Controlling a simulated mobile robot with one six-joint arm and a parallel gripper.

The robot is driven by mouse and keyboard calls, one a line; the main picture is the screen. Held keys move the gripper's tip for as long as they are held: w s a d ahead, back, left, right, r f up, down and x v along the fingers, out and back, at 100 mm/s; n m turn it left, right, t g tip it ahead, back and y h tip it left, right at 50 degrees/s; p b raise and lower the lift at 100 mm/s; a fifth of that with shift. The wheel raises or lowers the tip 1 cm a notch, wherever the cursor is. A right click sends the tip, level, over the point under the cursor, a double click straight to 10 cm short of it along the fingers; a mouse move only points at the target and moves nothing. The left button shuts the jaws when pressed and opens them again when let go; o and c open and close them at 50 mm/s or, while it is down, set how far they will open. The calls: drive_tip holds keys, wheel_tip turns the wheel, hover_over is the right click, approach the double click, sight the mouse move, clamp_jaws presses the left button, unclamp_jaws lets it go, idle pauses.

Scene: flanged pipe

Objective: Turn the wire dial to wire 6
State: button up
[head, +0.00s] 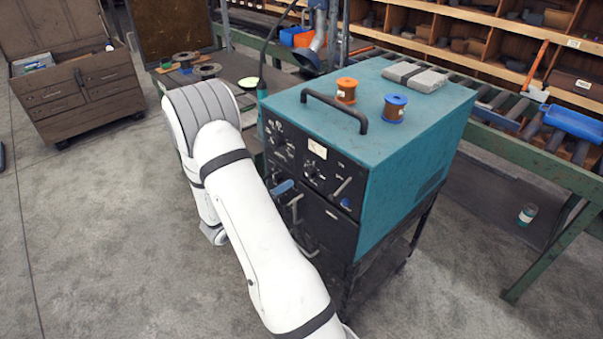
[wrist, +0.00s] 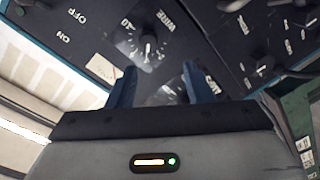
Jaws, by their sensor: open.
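The teal machine (head: 415,130) has a black front panel with dials, levers and white markings. In the wrist view the wire dial (wrist: 148,48) is a dark round knob with a white pointer mark, beside upside-down lettering reading WIRE. Its number marks are too small to read surely, so I cannot tell its setting. My gripper (wrist: 160,76) is open, with its two blue fingers apart and nothing visible between the tips. The dial appears just beyond the fingers, slightly left of their middle; no contact is visible. In the head view I cannot clearly make out the gripper.
A second dial (wrist: 171,90) shows partly between the fingers. ON and OFF lettering and a pale label (wrist: 102,70) lie left on the panel. An orange spool (head: 346,91) and a blue-topped spool (head: 394,108) stand on the machine, near its black carrying handle (head: 335,108).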

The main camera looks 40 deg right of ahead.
sight(308, 177)
drive_tip(key=shift+g+h, duration=0.4)
drive_tip(key=shift+g, duration=0.1)
drive_tip(key=d, duration=0.2)
drive_tip(key=d+p, duration=0.1)
drive_tip(key=d, duration=0.2)
drive_tip(key=d+p, duration=0.1)
drive_tip(key=d, duration=0.2)
drive_tip(key=shift+s, duration=0.3)
drive_tip(key=c, duration=0.9)
drive_tip(key=shift+a, duration=0.15)
drive_tip(key=shift+c, duration=0.4)
